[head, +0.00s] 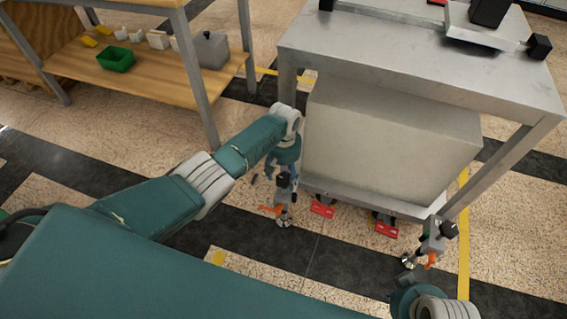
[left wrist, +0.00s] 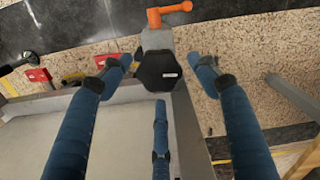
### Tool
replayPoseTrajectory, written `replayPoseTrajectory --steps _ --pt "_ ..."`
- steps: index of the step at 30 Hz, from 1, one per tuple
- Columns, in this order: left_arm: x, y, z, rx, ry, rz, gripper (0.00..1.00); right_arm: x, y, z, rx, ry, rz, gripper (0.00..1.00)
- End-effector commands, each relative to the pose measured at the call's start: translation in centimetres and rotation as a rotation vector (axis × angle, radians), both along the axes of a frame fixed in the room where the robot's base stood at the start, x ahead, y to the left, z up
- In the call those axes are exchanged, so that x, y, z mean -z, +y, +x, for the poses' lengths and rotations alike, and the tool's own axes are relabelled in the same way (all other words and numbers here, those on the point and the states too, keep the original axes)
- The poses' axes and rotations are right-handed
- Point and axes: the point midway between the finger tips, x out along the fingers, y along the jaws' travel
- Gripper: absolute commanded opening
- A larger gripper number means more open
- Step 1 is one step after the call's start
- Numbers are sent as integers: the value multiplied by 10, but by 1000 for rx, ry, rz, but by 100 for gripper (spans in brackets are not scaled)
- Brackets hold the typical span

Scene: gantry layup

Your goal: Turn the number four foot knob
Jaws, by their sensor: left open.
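A black hexagonal foot knob (left wrist: 158,70) with a small unreadable label sits on a grey bracket with an orange lever (left wrist: 168,15). In the head view this knob (head: 283,180) is at the frame's near left corner, above a round metal foot (head: 284,222). My left gripper (head: 270,172) is beside the knob. In the left wrist view its blue fingers are spread open with the knob between them, apparently without touching it. No number shows on the knob. My right arm shows at the bottom right of the head view, but its gripper cannot be made out.
A grey metal frame table (head: 400,75) holds a large pale block (head: 390,150) underneath. Another foot knob (head: 448,229) is at its right corner. Red blocks (head: 322,208) lie between. A wooden shelf bench (head: 150,75) with a green bin (head: 116,59) stands at left.

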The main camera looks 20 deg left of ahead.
Motion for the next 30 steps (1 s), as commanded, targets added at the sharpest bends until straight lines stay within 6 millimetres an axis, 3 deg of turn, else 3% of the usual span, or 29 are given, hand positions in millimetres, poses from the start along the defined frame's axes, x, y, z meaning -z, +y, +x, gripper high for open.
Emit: replayPoseTrajectory --steps 15,21,30 --pt "-95 1 1 -1 -4 1 61 1 -1 -1 1 5 -3 0" --pt "-109 2 0 -1 -2 3 61 1 -1 -1 1 5 -3 0" --pt "-110 2 0 0 -2 3 61 1 -1 -1 1 5 -3 0"
